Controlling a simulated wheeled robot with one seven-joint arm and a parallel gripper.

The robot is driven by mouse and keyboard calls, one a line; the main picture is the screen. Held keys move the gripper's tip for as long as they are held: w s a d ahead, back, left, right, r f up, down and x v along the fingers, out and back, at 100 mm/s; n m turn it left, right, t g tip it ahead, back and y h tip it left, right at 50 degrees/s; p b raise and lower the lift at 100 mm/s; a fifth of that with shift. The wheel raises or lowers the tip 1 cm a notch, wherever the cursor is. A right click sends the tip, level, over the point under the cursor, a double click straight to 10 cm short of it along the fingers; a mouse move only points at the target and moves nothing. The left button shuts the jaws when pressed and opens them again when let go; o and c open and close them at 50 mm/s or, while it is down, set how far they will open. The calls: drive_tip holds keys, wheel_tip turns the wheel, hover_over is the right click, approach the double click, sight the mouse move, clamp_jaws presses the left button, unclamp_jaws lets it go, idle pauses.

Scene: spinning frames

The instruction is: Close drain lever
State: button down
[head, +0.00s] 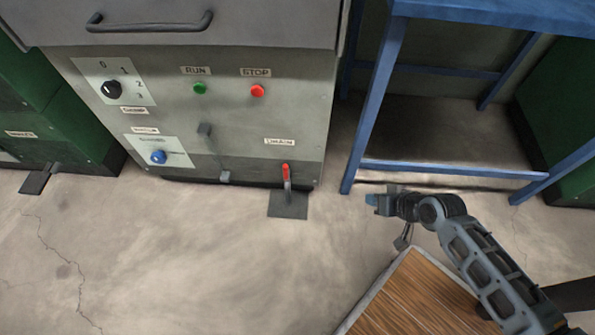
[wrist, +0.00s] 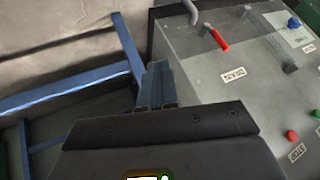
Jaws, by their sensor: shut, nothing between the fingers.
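The drain lever (head: 286,172) has a red grip and sits low on the right of the grey machine's front, under a drain label (head: 286,142). In the head view its red grip points up, above a dark plate (head: 288,205) at the floor. In the wrist view the red lever (wrist: 217,39) shows at the upper right, ahead of the fingers and apart from them. My gripper (head: 372,204) is shut and empty, to the right of the lever with a clear gap. It also shows in the wrist view (wrist: 155,75).
The grey machine (head: 235,115) carries a green button (head: 200,88), a red button (head: 257,91), a black dial (head: 111,89) and a blue knob (head: 158,157). A blue frame table (head: 376,95) stands behind my gripper. A wooden top (head: 415,300) lies below my arm. Floor between gripper and lever is clear.

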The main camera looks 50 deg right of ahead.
sight(286, 169)
drive_tip(key=w+f+m+y, duration=0.1)
drive_tip(key=w+m+y, duration=0.1)
drive_tip(key=w, duration=0.5)
drive_tip(key=w+d+f+m+y+b, duration=0.1)
drive_tip(key=w+m+y, duration=0.1)
drive_tip(key=w, duration=0.5)
drive_tip(key=shift+w+d+f+m+t+y, duration=0.15)
drive_tip(key=shift+d+f+m+t+y, duration=0.15)
drive_tip(key=shift+y, duration=0.5)
drive_tip(key=w+a+r+b+x, duration=0.1)
drive_tip(key=b+x, duration=0.4)
drive_tip(key=x, duration=0.7)
drive_tip(key=shift+w+a+r, duration=0.2)
drive_tip(key=shift+w+r, duration=0.1)
drive_tip(key=shift+w, duration=0.3)
